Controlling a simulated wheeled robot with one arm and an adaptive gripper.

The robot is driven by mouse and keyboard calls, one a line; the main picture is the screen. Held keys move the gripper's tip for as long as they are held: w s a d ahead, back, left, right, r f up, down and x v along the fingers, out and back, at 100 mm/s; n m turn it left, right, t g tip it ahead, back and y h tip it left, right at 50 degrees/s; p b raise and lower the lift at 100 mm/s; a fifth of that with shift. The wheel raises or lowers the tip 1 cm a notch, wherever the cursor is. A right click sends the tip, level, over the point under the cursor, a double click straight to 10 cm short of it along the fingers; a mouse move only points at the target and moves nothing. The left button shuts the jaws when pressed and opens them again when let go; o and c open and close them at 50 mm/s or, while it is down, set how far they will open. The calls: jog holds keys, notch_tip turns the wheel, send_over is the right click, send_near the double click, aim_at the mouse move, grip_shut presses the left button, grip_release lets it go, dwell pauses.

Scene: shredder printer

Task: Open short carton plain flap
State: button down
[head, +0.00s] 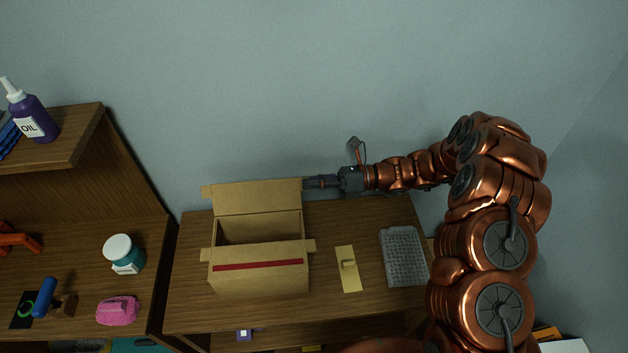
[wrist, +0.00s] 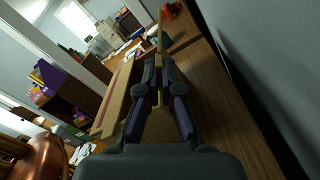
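The short carton (head: 260,272) stands on the desk with its top open and a red stripe across its front. Its plain back flap (head: 257,196) stands raised, leaning back toward the wall. Small side flaps stick out left and right. My gripper (head: 308,182) reaches in from the right at the upper right edge of the back flap. In the wrist view, the fingers (wrist: 160,78) are close together with the flap's thin edge (wrist: 160,38) between their tips. The striped side of the carton (wrist: 113,100) is left of them. The exact contact is partly hidden by the fingers.
A wooden shelf (head: 85,165) with a white-lidded jar (head: 121,252) and other items stands left. The wall is close behind the carton.

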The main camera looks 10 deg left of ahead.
jog(key=c, duration=1.3)
grip_release()
jog(key=shift+c, duration=0.2)
jog(key=v, duration=1.2)
jog(key=shift+s, duration=0.1)
